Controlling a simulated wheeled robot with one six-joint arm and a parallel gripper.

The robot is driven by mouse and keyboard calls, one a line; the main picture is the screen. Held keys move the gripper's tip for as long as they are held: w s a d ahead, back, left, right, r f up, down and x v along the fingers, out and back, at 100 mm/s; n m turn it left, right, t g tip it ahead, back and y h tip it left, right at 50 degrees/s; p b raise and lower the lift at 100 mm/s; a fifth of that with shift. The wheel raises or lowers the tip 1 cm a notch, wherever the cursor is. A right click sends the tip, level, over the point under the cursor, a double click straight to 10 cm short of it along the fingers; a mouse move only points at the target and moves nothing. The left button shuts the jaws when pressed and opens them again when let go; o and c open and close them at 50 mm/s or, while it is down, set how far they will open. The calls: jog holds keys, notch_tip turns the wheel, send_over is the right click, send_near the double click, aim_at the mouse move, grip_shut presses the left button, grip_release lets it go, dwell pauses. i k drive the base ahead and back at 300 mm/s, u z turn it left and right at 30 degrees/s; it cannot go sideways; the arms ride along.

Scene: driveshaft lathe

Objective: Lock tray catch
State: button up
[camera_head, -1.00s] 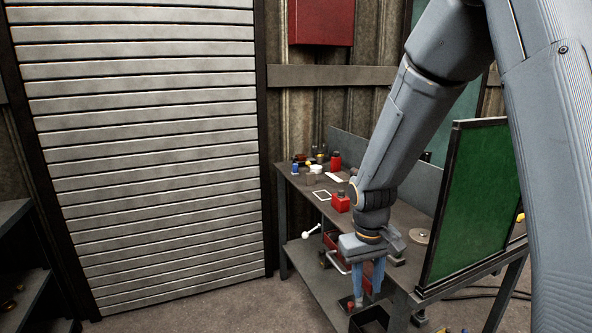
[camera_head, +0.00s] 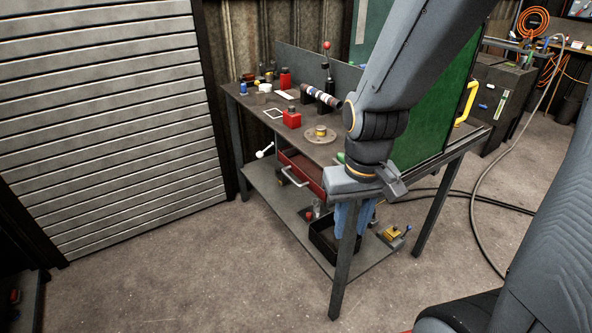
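My gripper (camera_head: 362,215) points down with blue fingers at the near end of the workbench, partly hidden by a table leg. The finger gap is not clear. A black open tray (camera_head: 322,240) sits on the lower shelf just left of and below the fingers. A small red-knobbed part (camera_head: 309,215) stands at its left. A yellow block with a blue-tipped lever (camera_head: 394,235) sits on the shelf to the right. I cannot tell which of these is the tray catch. A red drawer (camera_head: 302,173) with a pale handle hangs under the top, with a white-knobbed lever (camera_head: 265,151) to its left.
The workbench top (camera_head: 225,90) carries red containers, a round flange (camera_head: 320,134) and a striped shaft (camera_head: 322,97). A green panel (camera_head: 430,115) stands at its right end. A cable (camera_head: 475,180) lies on the floor at right. Floor in front is clear.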

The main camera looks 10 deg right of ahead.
aim_at(260, 154)
jog(key=z, duration=0.05)
jog(key=k, duration=0.65)
jog(key=u, duration=0.65)
jog(key=i, duration=1.5)
jog(key=z, duration=0.2)
